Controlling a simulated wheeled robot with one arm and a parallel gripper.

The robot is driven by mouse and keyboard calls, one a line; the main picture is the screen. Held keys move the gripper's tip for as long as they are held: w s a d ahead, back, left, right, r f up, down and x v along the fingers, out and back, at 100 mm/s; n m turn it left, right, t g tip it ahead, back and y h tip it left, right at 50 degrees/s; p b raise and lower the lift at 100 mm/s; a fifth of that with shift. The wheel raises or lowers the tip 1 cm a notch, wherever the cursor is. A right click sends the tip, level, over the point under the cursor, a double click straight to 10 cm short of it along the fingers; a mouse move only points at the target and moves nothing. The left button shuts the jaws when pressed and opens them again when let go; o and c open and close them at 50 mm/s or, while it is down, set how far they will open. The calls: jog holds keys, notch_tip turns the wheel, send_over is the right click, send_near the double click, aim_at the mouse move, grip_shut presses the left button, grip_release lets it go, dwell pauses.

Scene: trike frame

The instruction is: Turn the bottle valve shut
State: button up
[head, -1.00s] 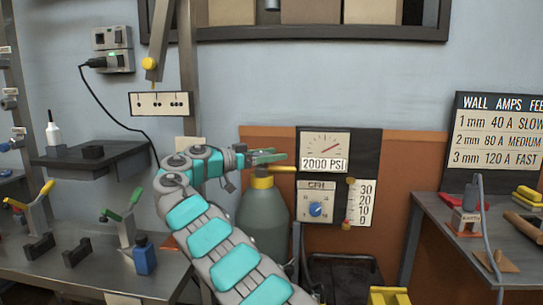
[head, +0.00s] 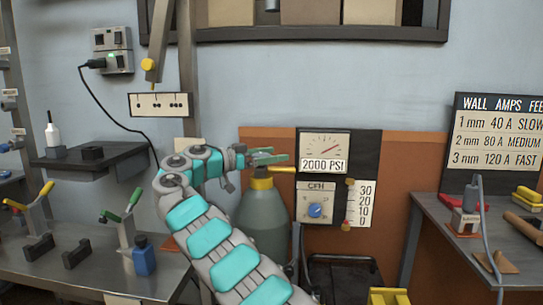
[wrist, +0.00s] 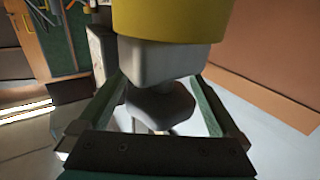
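The gas bottle (head: 262,225) is grey-green and stands upright by the gauge panel, with a yellow collar (head: 262,184) at its top. A yellow bar (head: 283,169) sticks out to the right near the top. My gripper (head: 268,156) is at the bottle's top, its green fingers pointing right, just above the yellow bar. The wrist view shows the two fingers spread apart, with a pale grey block (wrist: 163,62) and a dark rounded part between or beyond them. A large yellow round part (wrist: 172,18) is above the block. I cannot tell whether the fingers touch anything.
The panel beside the bottle has a gauge marked 2000 PSI (head: 324,150), a blue knob (head: 315,210) and a scale (head: 360,203). A bench (head: 85,260) with clamps is at left, another bench (head: 480,235) at right. A small shelf (head: 90,160) is at left.

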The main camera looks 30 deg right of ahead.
jog(key=shift+a, duration=0.15)
jog(key=a, duration=0.7)
jog(key=shift+a, duration=0.3)
